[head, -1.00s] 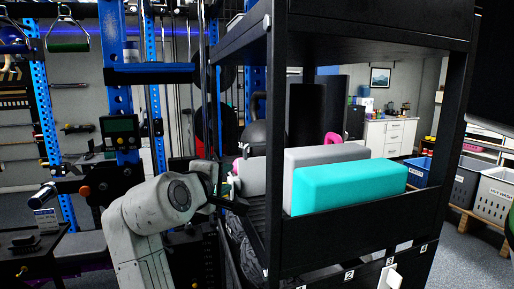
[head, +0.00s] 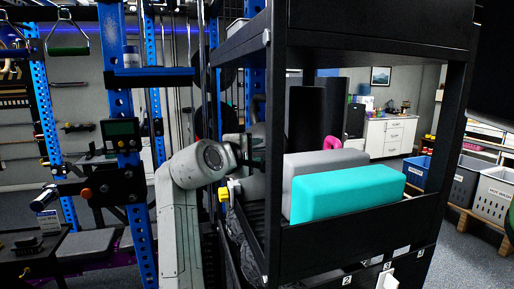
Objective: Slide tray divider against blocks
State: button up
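A cyan block (head: 348,192) and a grey block (head: 325,162) lie side by side on the tray shelf (head: 350,231) of a black rack, cyan nearer the camera. I cannot clearly pick out the tray divider; the left part of the tray is hidden by the rack's front post and my arm. My gripper is out of sight: my wrist (head: 233,152) reaches in from the left and its end goes behind the post, level with the top of the blocks. Whether the fingers are open or touch anything cannot be seen.
The black front post (head: 274,150) stands close to my arm. Dark upright cylinders (head: 306,118) and a pink object (head: 332,143) stand behind the blocks. A blue-framed machine (head: 122,150) is on the left. Labelled bins (head: 493,191) stand at the right.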

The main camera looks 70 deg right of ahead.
jog(key=shift+d+f, duration=0.1)
jog(key=shift+d, duration=0.4)
grip_shut()
dwell(0.3)
